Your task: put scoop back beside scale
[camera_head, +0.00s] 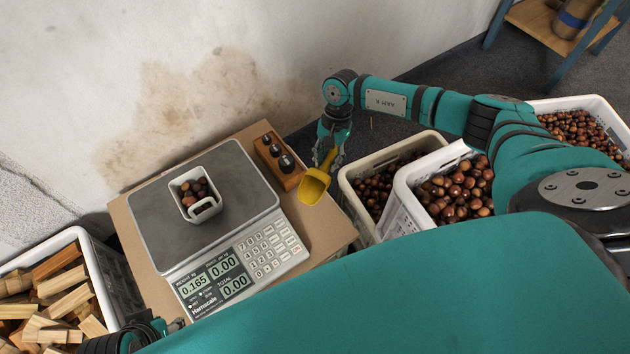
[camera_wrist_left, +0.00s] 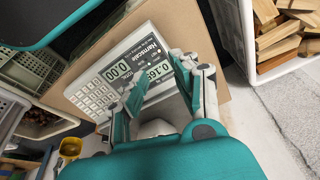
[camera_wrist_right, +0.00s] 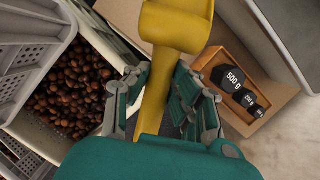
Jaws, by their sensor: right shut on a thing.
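The yellow scoop (camera_head: 314,186) hangs from my right gripper (camera_head: 328,150), above the right edge of the cardboard-topped stand. In the right wrist view the right gripper (camera_wrist_right: 158,95) is shut on the handle of the scoop (camera_wrist_right: 178,25). The scale (camera_head: 205,215) stands on the stand (camera_head: 318,222), left of the scoop, its display reading 0.165. A white container (camera_head: 206,211) with chestnuts sits on its plate. My left gripper (camera_head: 168,328) is low, near the stand's front left; in the left wrist view its fingers (camera_wrist_left: 155,85) are apart with nothing held between them.
A wooden block with black weights (camera_head: 278,158) stands between the scale and the scoop. Crates of chestnuts (camera_head: 402,200) stand right of the stand. A crate of wood pieces (camera_head: 80,237) is at the left. Bare stand surface lies right of the scale.

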